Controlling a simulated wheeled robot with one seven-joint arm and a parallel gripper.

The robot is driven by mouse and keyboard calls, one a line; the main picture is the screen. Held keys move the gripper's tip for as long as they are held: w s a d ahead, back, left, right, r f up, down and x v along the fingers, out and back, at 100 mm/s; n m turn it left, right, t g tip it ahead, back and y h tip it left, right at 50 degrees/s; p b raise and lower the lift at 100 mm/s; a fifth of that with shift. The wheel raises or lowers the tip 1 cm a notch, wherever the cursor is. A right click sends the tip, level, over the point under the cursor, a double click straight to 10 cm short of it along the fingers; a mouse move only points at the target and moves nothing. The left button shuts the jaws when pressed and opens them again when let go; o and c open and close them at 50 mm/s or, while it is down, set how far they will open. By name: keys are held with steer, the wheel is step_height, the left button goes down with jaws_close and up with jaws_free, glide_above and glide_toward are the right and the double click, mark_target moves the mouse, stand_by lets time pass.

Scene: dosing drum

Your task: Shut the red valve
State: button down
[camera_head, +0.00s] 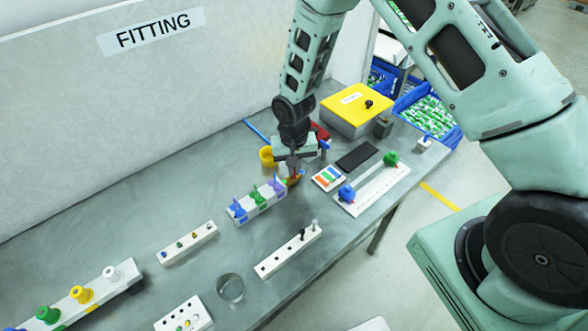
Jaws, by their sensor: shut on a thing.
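A white valve block (262,208) stands on the grey bench, with blue, green and purple-blue handles in a row. At the block's far right end is a small orange-red piece, the red valve (293,180), partly hidden by my gripper. My gripper (294,173) reaches down from above with its fingers at this red piece and is shut on it. The exact turn of the red handle is too small and covered to tell.
A yellow cup-like part (266,156) and a red part (320,131) stand close behind my gripper. A card with coloured bars (328,178), a white rail with blue and green knobs (375,190) and a yellow-lidded box (357,104) lie to the right. The bench left of the valve block is partly clear.

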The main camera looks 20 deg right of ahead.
steer(key=n+b, duration=0.2)
steer(key=n, duration=0.3)
steer(key=shift+n, duration=0.3)
stand_by(0.4)
steer(key=c, duration=1.6)
jaws_free()
steer(key=shift+r, duration=0.15)
step_height(320, 180, up, 17)
steer(key=b, duration=0.3)
steer(key=shift+r, duration=0.1)
